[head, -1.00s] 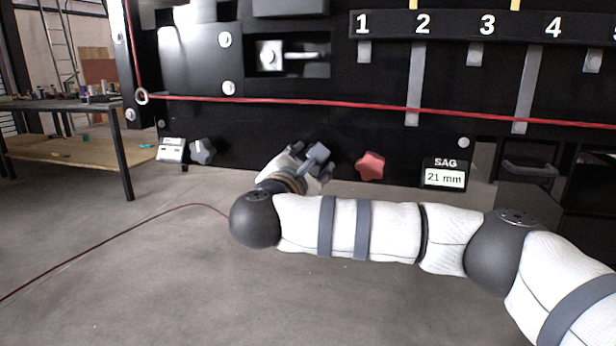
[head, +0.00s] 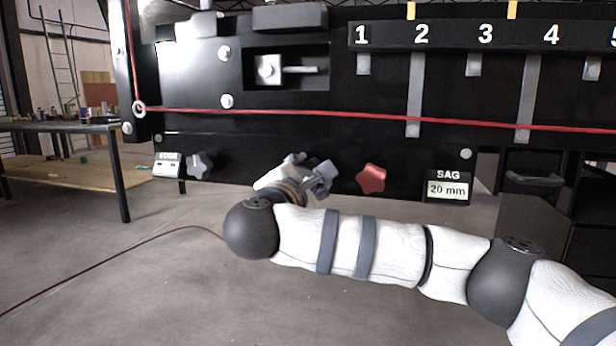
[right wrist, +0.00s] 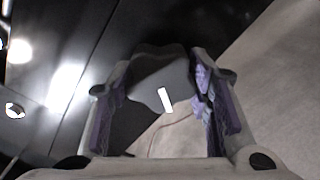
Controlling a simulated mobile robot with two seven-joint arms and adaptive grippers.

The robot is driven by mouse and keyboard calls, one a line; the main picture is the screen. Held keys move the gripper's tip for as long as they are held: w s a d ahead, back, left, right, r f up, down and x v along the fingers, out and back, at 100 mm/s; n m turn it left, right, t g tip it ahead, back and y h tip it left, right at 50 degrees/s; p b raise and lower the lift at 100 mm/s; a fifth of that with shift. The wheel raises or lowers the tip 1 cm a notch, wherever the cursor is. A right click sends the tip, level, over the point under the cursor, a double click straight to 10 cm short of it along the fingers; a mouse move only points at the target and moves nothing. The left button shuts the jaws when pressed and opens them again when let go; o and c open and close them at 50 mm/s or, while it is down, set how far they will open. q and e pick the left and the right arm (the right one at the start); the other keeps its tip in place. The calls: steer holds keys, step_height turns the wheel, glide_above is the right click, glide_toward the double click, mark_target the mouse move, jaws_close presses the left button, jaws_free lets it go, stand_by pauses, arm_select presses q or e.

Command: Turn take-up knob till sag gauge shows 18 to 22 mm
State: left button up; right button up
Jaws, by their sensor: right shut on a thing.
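The sag gauge (head: 447,189) on the black conveyor side reads 20 mm. My right gripper (head: 316,174) is at the lower edge of the panel, between a grey star knob on the left and a red star knob on the right. In the right wrist view, my right gripper is shut on a dark grey lobed knob (right wrist: 160,82) with a white mark, one finger on each side. In the head view this knob is mostly hidden by the gripper; I take it as the take-up knob. My left gripper is not in view.
A red star knob (head: 371,179) sits just right of the gripper. A grey star knob (head: 200,165) and an EDGE gauge (head: 167,165) are at the left. A red line (head: 300,113) crosses the panel above. A workbench (head: 60,128) stands at far left.

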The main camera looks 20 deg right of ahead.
steer(key=o, duration=1.2)
steer(key=v, duration=0.7)
steer(key=shift+s+a, duration=0.15)
steer(key=shift+s, duration=0.05)
steer(key=shift+r, duration=0.1)
